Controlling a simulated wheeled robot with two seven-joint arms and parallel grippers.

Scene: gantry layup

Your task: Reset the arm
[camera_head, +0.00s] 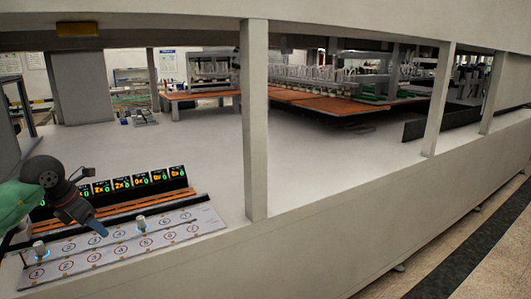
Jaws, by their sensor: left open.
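My left arm comes in from the left edge, with a green link and dark joints. My left gripper (95,225) is tilted down over a grey board (205,219) with rows of numbered circles. Its fingertip looks bluish and nothing shows held in it. I cannot tell whether it touches the board. A pale knob (140,222) stands on the board to the right of the gripper, and another pale knob (39,249) stands near the left end. My right gripper is not in view.
A row of small dark displays (140,180) with green and yellow figures stands behind the board. A pale post (255,120) and a long low wall (330,220) lie to the right. Orange-topped machine tables (335,106) stand far back. The white floor between is clear.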

